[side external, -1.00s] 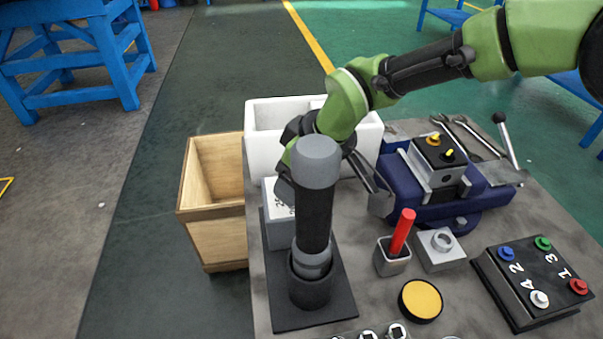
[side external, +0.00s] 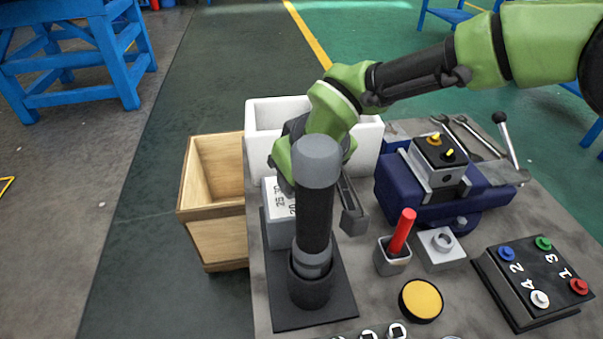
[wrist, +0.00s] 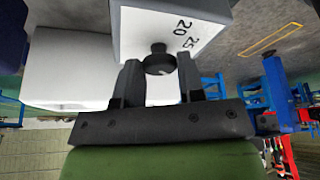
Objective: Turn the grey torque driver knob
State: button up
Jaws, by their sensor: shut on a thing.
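A dark grey knob (wrist: 160,60) with a small light mark sits on a box (wrist: 135,32) whose white face carries the numbers 20 and 25. In the wrist view, my gripper (wrist: 159,72) has one finger on each side of the knob and is shut on it. In the side view, the numbered box (side external: 279,232) stands behind an upright black cylinder with a grey cap (side external: 317,163). That cylinder hides the knob and much of my gripper; one finger (side external: 353,218) shows to its right.
A white bin (side external: 262,112) and a wooden box (side external: 215,230) stand behind and left. To the right are a blue vise (side external: 400,190), a red stick in a cup (side external: 402,230), a yellow disc (side external: 421,299) and a button box (side external: 530,285).

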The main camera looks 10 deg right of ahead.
jog(key=shift+m, duration=0.4)
jog(key=o, duration=0.9)
jog(key=shift+w+a+r+v, duration=0.2)
jog(key=shift+w+v, duration=0.2)
jog(key=shift+v, duration=1.5)
jog(key=shift+w+a+r+v, duration=0.2)
jog(key=shift+w+v, duration=0.15)
jog(key=shift+v, duration=1.6)
jog(key=shift+w+a+r+v, duration=0.15)
jog(key=shift+w+a+v, duration=0.2)
jog(key=shift+v, duration=1.55)
jog(key=shift+d, duration=0.1)
jog(key=shift+c, duration=0.2)
